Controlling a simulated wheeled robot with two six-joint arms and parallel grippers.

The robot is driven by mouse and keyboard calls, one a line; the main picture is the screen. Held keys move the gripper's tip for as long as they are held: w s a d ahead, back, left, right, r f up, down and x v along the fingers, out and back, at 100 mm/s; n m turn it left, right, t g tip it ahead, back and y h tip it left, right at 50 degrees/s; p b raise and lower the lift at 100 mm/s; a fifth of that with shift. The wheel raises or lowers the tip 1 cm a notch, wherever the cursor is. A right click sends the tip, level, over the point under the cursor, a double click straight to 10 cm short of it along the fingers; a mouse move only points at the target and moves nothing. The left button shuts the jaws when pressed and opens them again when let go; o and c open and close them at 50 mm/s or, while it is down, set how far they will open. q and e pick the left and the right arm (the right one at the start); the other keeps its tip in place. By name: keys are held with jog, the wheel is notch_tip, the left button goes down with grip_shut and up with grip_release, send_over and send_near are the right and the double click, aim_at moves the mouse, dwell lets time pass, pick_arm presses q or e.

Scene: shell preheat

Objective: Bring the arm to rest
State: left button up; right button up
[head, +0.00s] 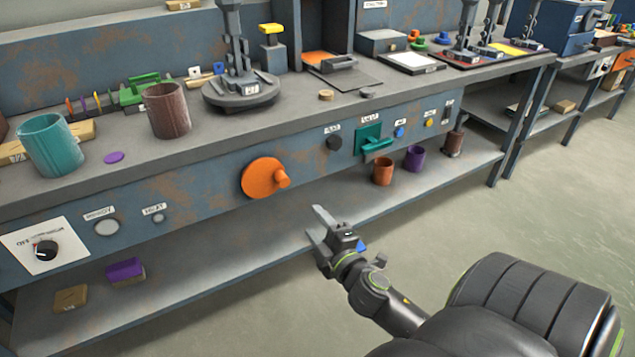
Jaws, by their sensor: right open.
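My right gripper (318,232) is in the head view, in front of the bench's lower shelf, below and to the right of the orange crank disc (262,177). Its two fingers are apart, and nothing shows between them. It appears apart from the bench front. My right arm (375,290) reaches up to it from the lower right. My left gripper is not in view.
The blue-grey bench (190,192) has a green handle (376,145), knobs and buttons on its front. A teal cup (50,146) and a brown cup (167,110) stand on top. Small cups (382,172) stand on the lower shelf. The floor (530,215) at right is clear.

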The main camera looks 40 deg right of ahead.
jog(key=shift+f, duration=0.1)
dwell(0.3)
jog(key=s+a+f+m+g, duration=0.2)
jog(key=s+f+m+g, duration=0.8)
jog(key=f, duration=0.4)
jog(key=s+a+f+m+g+y, duration=0.3)
jog(key=s+a+f+g+y, duration=0.15)
jog(key=s+a, duration=0.65)
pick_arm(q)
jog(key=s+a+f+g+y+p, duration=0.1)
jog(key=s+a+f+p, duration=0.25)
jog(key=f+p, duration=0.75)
pick_arm(e)
jog(key=s+d+f+p, duration=0.3)
jog(key=s+d+f, duration=0.15)
jog(key=f, duration=0.45)
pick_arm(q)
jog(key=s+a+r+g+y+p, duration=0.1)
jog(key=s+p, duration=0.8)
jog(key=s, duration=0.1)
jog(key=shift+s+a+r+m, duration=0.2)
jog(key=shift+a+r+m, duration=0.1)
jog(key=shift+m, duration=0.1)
pick_arm(e)
jog(key=s+d+f+g+h, duration=0.1)
jog(key=s, duration=0.9)
jog(key=shift+s+f+g, duration=0.2)
jog(key=shift+s+g, duration=0.15)
jog(key=shift+s, duration=0.05)
jog(key=shift+d, duration=0.1)
